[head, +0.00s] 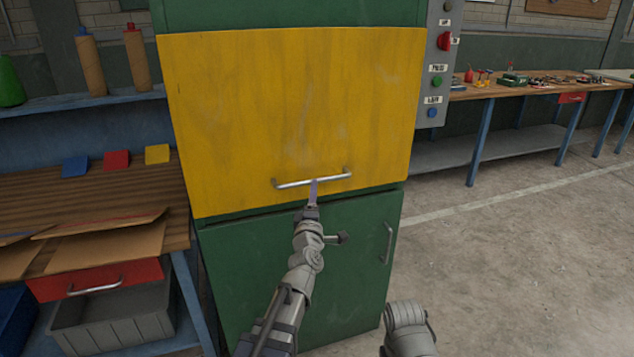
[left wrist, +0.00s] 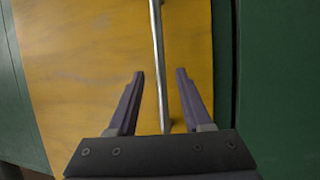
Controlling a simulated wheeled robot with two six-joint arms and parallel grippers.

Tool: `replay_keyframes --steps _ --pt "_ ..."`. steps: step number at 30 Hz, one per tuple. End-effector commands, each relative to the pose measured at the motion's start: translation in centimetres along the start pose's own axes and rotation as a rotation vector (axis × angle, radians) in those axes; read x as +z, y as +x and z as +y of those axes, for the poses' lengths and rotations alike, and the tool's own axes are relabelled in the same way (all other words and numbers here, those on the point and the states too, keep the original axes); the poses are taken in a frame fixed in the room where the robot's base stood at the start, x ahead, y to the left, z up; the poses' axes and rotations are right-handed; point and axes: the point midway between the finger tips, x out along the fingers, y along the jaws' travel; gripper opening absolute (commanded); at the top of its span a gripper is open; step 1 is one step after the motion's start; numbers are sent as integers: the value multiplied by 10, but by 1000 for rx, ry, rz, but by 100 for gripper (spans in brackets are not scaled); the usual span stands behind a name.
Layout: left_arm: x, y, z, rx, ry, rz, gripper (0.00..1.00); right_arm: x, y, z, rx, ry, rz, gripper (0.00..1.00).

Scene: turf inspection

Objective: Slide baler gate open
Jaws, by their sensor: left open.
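The baler gate (head: 290,110) is a large yellow panel on the front of a green baler, and it covers the upper front. A silver bar handle (head: 330,180) runs across its lower part. My left gripper (head: 313,188) is at the handle's middle. In the left wrist view the two fingers of the left gripper (left wrist: 158,80) stand open, with the handle (left wrist: 158,60) between them and a gap on each side. The yellow gate (left wrist: 80,70) is behind it. My right gripper is not in view; only part of my right arm shows at the bottom.
The green lower door (head: 350,270) has its own upright handle (head: 387,243). A control panel (head: 439,60) with buttons is at the right. A wooden workbench (head: 90,210) with cardboard stands close on the left. Open floor (head: 510,260) lies to the right.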

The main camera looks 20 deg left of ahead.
Motion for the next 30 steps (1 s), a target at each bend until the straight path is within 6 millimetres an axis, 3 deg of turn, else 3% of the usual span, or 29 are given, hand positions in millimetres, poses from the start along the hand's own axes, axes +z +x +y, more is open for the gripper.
replay_keyframes --steps 9,20,30 --pt "1 51 0 0 3 0 50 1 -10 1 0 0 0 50" --pt "0 57 0 0 2 -1 48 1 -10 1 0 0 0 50" --pt "0 57 0 0 2 -1 10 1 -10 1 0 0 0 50"
